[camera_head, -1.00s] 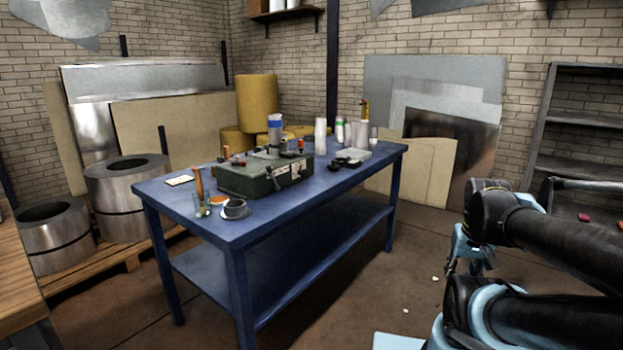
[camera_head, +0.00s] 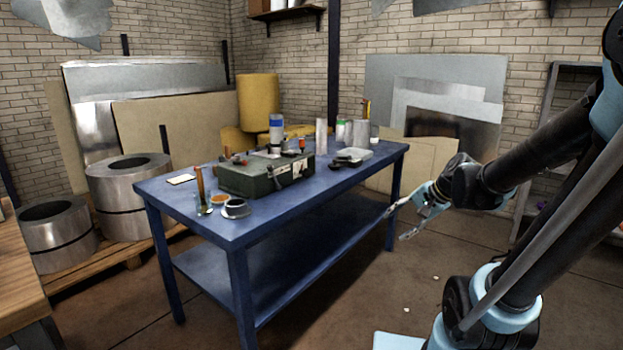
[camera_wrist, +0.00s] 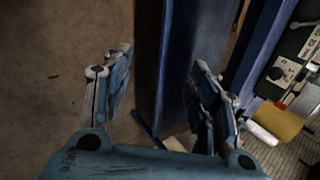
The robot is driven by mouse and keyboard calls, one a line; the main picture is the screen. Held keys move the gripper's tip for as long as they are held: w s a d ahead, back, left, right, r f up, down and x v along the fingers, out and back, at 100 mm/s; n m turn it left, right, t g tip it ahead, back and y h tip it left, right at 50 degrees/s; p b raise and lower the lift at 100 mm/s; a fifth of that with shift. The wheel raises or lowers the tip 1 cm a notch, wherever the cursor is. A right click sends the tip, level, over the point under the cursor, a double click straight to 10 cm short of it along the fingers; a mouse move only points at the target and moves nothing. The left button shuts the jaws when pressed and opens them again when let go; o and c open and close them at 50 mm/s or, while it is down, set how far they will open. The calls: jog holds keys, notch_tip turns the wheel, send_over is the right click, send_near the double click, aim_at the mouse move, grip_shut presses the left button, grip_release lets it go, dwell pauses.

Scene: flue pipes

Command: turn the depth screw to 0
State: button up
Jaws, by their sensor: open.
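A green-grey machine box (camera_head: 265,175) with small fittings and orange-red knobs on top stands on the blue table (camera_head: 190,205) in the head view. Part of its panel (camera_wrist: 290,65), with white labels, shows at the right edge of the wrist view. I cannot single out the depth screw at this size. My gripper (camera_head: 398,224) is open and empty in the head view, by the right end of the table and below tabletop height, well apart from the box. In the wrist view my gripper (camera_wrist: 160,62) has its two fingers spread over the floor and a blue table part.
A grey-green device (camera_head: 352,157) and several cylinders stand right of the box. A blue lower shelf (camera_head: 290,245) spans the legs.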

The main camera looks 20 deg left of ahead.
jog(key=w+a+r+m+t+y, duration=0.1)
jog(key=w+a+r+m+y, duration=0.2)
jog(key=w+a+m+y, duration=0.55)
jog(key=m+t+y, duration=0.2)
jog(key=m, duration=0.6)
send_near(308, 174)
jog(key=shift+n+h, duration=0.25)
jog(key=x, duration=0.8)
jog(key=shift+w+a, duration=0.15)
jog(key=shift+a, duration=0.1)
jog(key=shift+r, duration=0.1)
jog(key=c, duration=1.1)
